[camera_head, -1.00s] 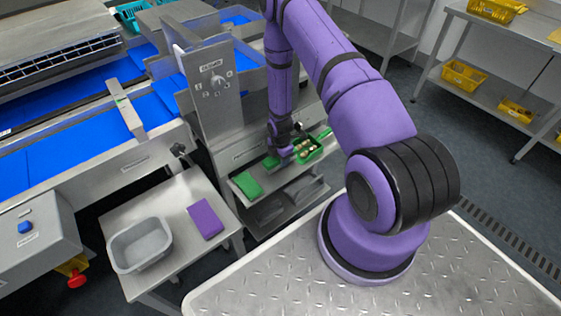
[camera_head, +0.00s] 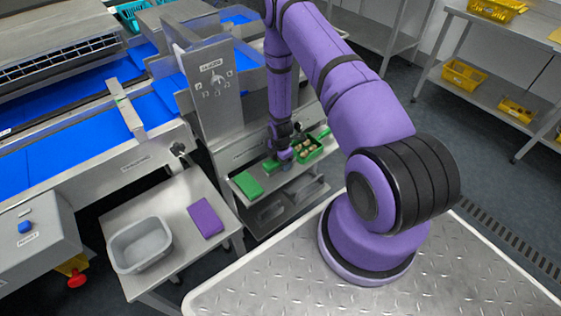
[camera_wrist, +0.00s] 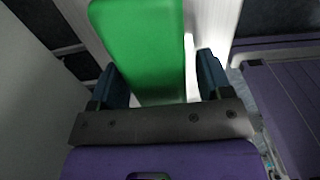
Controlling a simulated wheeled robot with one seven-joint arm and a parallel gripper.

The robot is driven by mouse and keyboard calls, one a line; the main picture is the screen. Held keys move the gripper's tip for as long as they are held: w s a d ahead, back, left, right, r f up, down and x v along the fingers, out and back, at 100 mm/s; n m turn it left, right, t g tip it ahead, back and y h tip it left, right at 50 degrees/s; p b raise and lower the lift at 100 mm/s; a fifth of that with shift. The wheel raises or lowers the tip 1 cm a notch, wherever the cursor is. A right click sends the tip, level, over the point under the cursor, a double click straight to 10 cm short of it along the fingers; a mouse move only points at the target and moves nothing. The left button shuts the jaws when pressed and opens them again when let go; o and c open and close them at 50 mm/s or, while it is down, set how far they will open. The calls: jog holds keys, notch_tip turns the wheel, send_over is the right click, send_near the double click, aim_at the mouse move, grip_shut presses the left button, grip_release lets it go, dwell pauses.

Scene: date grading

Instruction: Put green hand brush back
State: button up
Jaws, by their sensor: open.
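My gripper (camera_head: 283,160) hangs at the narrow steel shelf below the machine's side, pointing down. A green piece (camera_head: 270,165), which looks like the hand brush, lies beside and partly behind it. In the wrist view, a smooth green body with rounded corners (camera_wrist: 140,45) reaches between the fingers of my open gripper (camera_wrist: 162,85), one dark finger on each side. I cannot tell whether the fingers touch it. Bristles are not visible.
A green flat pad (camera_head: 247,184) lies left on the same shelf. A green tray (camera_head: 321,151) with dates stands close right of my gripper. A side table (camera_head: 180,248) at lower left holds a grey tub (camera_head: 140,244) and a purple cloth (camera_head: 206,217).

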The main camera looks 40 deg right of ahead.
notch_tip(320, 180, up, 12)
dwell(0.5)
jog(key=w+a+r+m+t+h, duration=0.1)
jog(key=a+r+m, duration=0.15)
jog(key=r, duration=1.15)
jog(key=a+r+m+t, duration=0.1)
jog(key=r+m, duration=0.3)
jog(key=r, duration=0.9)
jog(key=s+a+r+m+t, duration=0.15)
jog(key=s+r, duration=0.25)
jog(key=r, duration=0.4)
jog(key=s+a+r+m, duration=0.3)
jog(key=s+r, duration=0.1)
jog(key=r, duration=0.5)
jog(key=s+a+r+m, duration=0.1)
jog(key=s+r+m, duration=0.1)
jog(key=s, duration=0.4)
jog(key=s+a+r+m+t, duration=0.1)
jog(key=s+a+r+m, duration=0.1)
jog(key=s, duration=0.5)
jog(key=s+a+r+m+y, duration=0.1)
jog(key=s+a+r+m, duration=0.1)
jog(key=s+r, duration=0.4)
jog(key=shift+s+m+t, duration=0.3)
jog(key=shift+m+t, duration=0.05)
jog(key=shift+m, duration=0.35)
jog(key=shift+a, duration=0.15)
